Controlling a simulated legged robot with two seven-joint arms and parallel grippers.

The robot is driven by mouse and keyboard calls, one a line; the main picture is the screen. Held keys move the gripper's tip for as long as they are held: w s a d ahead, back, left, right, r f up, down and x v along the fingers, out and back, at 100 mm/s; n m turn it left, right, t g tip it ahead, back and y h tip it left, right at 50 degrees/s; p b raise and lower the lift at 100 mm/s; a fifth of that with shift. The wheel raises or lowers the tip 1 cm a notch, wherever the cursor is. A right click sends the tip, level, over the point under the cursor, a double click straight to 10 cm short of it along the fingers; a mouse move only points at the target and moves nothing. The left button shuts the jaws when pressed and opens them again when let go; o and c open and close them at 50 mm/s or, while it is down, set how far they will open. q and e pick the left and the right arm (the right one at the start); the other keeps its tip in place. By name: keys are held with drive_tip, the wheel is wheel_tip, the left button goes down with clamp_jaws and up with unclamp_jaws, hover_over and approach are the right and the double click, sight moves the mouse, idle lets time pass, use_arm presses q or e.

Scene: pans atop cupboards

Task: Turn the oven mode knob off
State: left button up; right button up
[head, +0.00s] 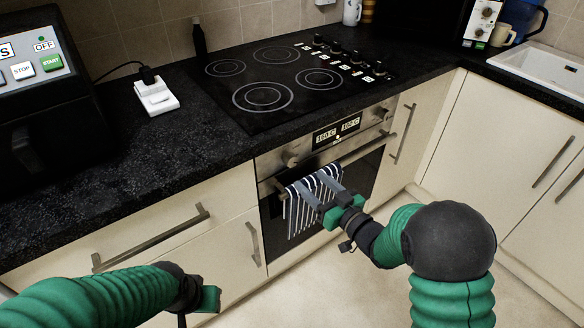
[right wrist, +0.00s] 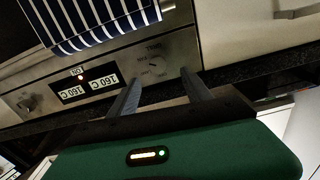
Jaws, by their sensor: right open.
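The oven's steel control panel (head: 322,146) has a left knob (head: 290,160) and a right knob (head: 382,113), with displays reading 160 C between them. In the right wrist view the picture is upside down, and a round knob (right wrist: 155,66) with dial marks shows between and beyond my fingertips. The other knob (right wrist: 27,103) is at the far left there. My left gripper (head: 208,298) shows only partly.
A striped towel (head: 300,208) hangs on the oven handle, close to my right gripper. The hob (head: 290,90) and dark worktop (head: 150,165) lie above. A drawer handle (head: 150,240) juts out at left. The floor (head: 290,285) in front is clear.

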sight(293, 162)
drive_tip(key=x, duration=0.2)
drive_tip(key=b+x, duration=0.1)
drive_tip(key=x, duration=0.5)
drive_tip(key=shift+w+d+f, duration=0.1)
drive_tip(key=shift+w+d, duration=0.1)
drive_tip(key=shift+w, duration=0.25)
drive_tip(key=shift+w+a, duration=0.2)
drive_tip(key=shift+a, duration=0.25)
drive_tip(key=shift+d, duration=0.15)
clamp_jaws()
